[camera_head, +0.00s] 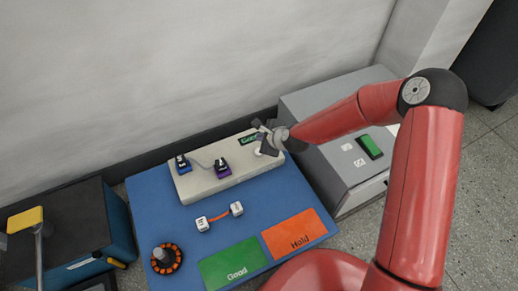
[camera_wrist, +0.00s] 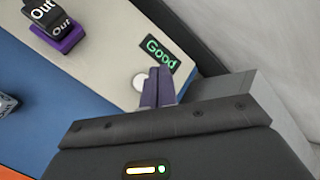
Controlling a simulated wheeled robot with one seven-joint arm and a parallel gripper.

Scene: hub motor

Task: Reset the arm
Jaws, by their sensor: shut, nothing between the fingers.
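My red arm reaches in from the right in the head view. My gripper (camera_head: 262,130) is over the right end of the white tester block (camera_head: 220,186), next to a small dark display with green letters (camera_head: 248,139). In the wrist view my gripper (camera_wrist: 158,72) has its two purple-grey fingers together, with nothing between them. Their tips are beside a round white button (camera_wrist: 140,82) and the display, which reads "Good" (camera_wrist: 160,52). I cannot tell whether the fingers touch the button.
The blue table (camera_head: 150,205) bears the hub motor (camera_head: 166,258), a white-ended connector with an orange link (camera_head: 220,216), a green "Good" area (camera_head: 232,263) and an orange "Hold" area (camera_head: 296,234). A grey machine (camera_head: 340,165) stands right, a dark cabinet (camera_head: 60,225) left.

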